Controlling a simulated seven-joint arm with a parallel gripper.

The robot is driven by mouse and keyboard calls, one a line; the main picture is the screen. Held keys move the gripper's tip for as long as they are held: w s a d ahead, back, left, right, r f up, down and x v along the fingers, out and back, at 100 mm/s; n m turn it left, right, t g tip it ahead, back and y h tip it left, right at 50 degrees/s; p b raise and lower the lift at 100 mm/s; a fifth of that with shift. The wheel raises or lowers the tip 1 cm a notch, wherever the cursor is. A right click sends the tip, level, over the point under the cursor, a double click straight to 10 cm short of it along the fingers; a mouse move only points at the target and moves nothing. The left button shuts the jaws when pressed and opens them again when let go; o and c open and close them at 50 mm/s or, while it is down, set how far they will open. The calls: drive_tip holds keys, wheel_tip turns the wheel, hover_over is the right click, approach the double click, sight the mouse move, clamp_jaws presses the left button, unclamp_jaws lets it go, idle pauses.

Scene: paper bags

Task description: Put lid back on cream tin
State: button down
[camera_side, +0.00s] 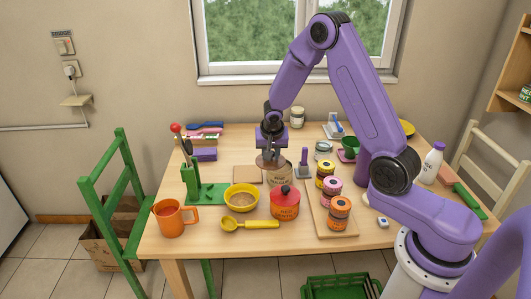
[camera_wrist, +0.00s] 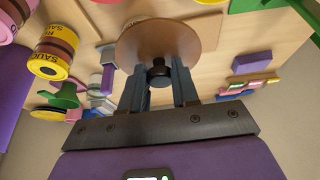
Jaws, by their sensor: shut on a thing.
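My gripper (camera_side: 271,152) is shut on the black knob of a round brown lid (camera_side: 266,163). In the wrist view the lid (camera_wrist: 190,38) is a flat disc with its knob between the two fingers (camera_wrist: 158,78). The cream tin (camera_side: 281,178) stands upright on the table, directly below and slightly right of the lid in the side view. The lid covers the tin's top from view, overhanging to the left, so I cannot tell whether they touch.
A red lidded tin (camera_side: 285,205), yellow bowl (camera_side: 241,200) and yellow scoop (camera_side: 249,224) stand in front. Several striped jars (camera_side: 331,189) sit on a board (camera_side: 318,216) to the right. A purple-handled tool (camera_side: 303,165) stands close right. A flat brown board (camera_side: 248,175) lies left.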

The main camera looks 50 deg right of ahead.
drive_tip(key=w+d+m+g, duration=0.1)
drive_tip(key=w+d+m, duration=0.25)
drive_tip(key=d, duration=0.45)
wheel_tip(320, 180, down, 6)
drive_tip(key=shift+s+f+h, duration=0.25)
drive_tip(key=shift+s+h, duration=0.05)
drive_tip(key=shift+s, duration=0.1)
drive_tip(key=shift+f, duration=0.15)
idle(2.1)
drive_tip(key=shift+c, duration=1.4)
unclamp_jaws()
wheel_tip(320, 180, up, 7)
idle(0.4)
